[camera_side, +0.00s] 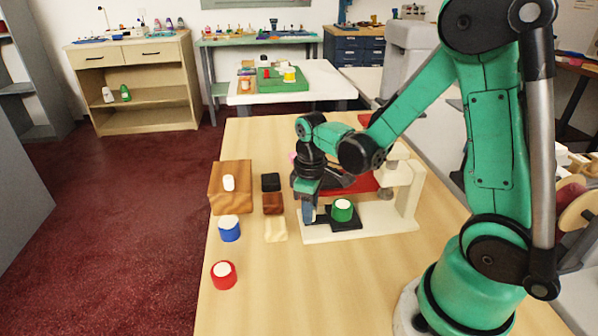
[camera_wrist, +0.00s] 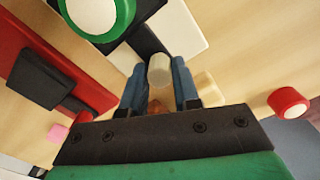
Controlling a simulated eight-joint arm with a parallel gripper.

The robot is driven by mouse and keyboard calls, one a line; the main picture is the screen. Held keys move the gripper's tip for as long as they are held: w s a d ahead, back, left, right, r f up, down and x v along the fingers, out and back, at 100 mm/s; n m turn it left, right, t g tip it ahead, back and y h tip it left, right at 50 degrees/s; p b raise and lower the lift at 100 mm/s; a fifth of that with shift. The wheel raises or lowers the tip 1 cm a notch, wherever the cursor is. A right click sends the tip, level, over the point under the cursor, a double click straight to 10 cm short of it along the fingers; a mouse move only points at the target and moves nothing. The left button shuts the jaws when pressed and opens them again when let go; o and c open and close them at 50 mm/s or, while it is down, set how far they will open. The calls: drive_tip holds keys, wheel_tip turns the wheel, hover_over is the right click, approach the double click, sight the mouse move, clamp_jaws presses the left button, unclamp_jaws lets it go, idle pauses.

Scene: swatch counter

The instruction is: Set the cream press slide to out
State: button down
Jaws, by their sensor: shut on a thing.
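The cream press (camera_side: 408,205) stands on the wooden counter, with a flat cream base and an upright at its right. Its slide appears to be the black plate (camera_side: 347,224) on the base, also at the top of the wrist view (camera_wrist: 147,42). A green cylinder with a white top (camera_side: 342,211) stands on the plate. My gripper (camera_side: 309,213) points down at the left end of the base. In the wrist view, its blue fingers are shut on a pale round knob (camera_wrist: 159,70) beside the plate. The knob is hidden in the side view.
A blue cylinder (camera_side: 230,231) and a red cylinder (camera_side: 223,276) stand at the left. A wooden block (camera_side: 232,201) bears a white piece. Black (camera_side: 270,182), brown (camera_side: 273,204) and cream (camera_side: 275,229) blocks line up near my gripper. The front counter is clear.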

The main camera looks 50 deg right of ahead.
drive_tip(key=shift+w+a, duration=0.15)
drive_tip(key=shift+a, duration=0.05)
drive_tip(key=c, duration=0.6)
unclamp_jaws()
drive_tip(key=shift+c, duration=0.2)
drive_tip(key=shift+r, duration=2.85)
drive_tip(key=s+a+r+m+t, duration=0.2)
drive_tip(key=a+r+m+t, duration=0.1)
drive_tip(key=a+r+t, duration=0.2)
drive_tip(key=shift+s+a+r+m+t, duration=0.15)
drive_tip(key=shift+a+r+m+t, duration=0.25)
drive_tip(key=shift+t, duration=0.7)
